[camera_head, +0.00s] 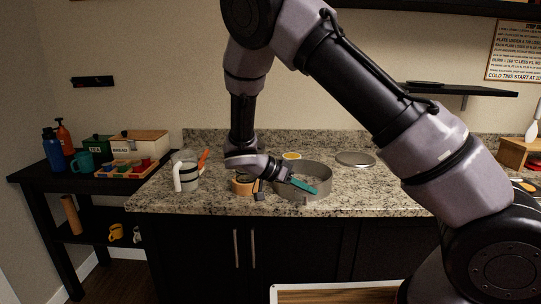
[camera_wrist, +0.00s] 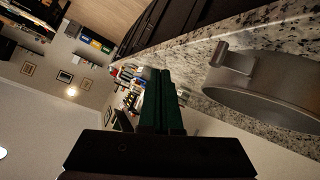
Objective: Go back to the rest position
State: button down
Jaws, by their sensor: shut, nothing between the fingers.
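My gripper (camera_head: 306,187) is over the front part of the big grey stockpot (camera_head: 318,177) on the granite counter, its green fingers slanting down to the right across the pot's near wall in the head view. In the wrist view my gripper (camera_wrist: 165,75) has its two green fingers together with nothing between them. The stockpot (camera_wrist: 270,100) is at the right of that view, its side handle turned towards the fingers, with a gap between. Whether the fingers touch the pot cannot be told from the head view.
A round grey lid (camera_head: 355,159) lies behind the pot. A clear pitcher (camera_head: 186,173) with an orange-handled tool and a tan round container (camera_head: 243,186) stand left of it. A dark shelf (camera_head: 458,89) juts from the wall. The counter right of the pot (camera_head: 365,190) looks clear.

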jog(key=s+d+r+n+t+y, duration=0.1)
jog(key=s+d+r+y, duration=0.3)
jog(key=r, duration=0.5)
jog(key=s+d+r+n+t+y, duration=0.2)
jog(key=s+d+r+y, duration=0.3)
jog(key=r, duration=0.5)
jog(key=s+d+r+n+t+y, duration=0.2)
jog(key=s+d+r+n+y, duration=0.2)
jog(key=s+r, duration=0.4)
notch_tip(320, 180, up, 2)
jog(key=shift+d+r, duration=0.15)
jog(key=shift+d, duration=0.1)
jog(key=shift+w+y, duration=0.1)
jog(key=shift+y, duration=0.2)
